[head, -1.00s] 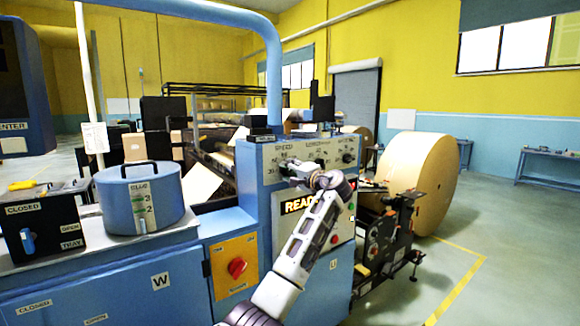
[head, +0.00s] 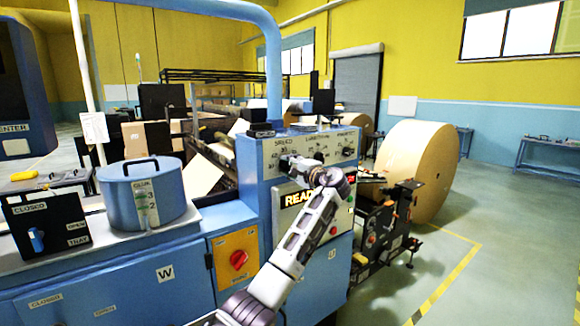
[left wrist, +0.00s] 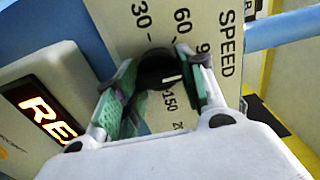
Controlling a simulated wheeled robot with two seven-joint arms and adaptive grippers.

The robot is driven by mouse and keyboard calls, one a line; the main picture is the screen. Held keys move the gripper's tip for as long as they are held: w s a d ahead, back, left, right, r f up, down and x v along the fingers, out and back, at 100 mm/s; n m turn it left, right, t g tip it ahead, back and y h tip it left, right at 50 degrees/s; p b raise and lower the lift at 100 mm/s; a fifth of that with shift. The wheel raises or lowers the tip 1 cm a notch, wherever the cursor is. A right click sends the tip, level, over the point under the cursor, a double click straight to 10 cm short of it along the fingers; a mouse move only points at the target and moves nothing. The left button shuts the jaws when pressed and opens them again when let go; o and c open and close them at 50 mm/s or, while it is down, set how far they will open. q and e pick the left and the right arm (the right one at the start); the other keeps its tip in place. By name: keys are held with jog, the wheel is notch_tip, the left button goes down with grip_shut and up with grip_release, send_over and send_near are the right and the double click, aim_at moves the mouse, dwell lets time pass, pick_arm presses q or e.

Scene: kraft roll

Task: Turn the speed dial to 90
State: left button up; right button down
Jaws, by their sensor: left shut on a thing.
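The speed dial (left wrist: 152,72) is a small black knob with a white pointer line, on a pale panel marked SPEED. In the left wrist view its line points toward the right finger, on the side of the 90 and 150 marks; the finger covers part of the scale, so I cannot tell the exact value. My left gripper (left wrist: 156,66) has its green-padded fingers on either side of the knob, shut on it. In the head view my left gripper (head: 286,162) is at the upper left of the control panel (head: 258,150) and hides the dial. My right gripper is not in view.
A lit READ... display (head: 298,198) sits below the dial, partly behind my left arm. More knobs are to its right. A red rotary switch (head: 239,260) on a yellow plate is lower left. A blue drum (head: 135,205) stands on the counter. A large kraft roll (head: 425,165) is at right.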

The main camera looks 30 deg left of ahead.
pick_arm(q)
jog(key=shift+f, duration=0.1)
jog(key=o, duration=1)
jog(key=shift+v, duration=6.05)
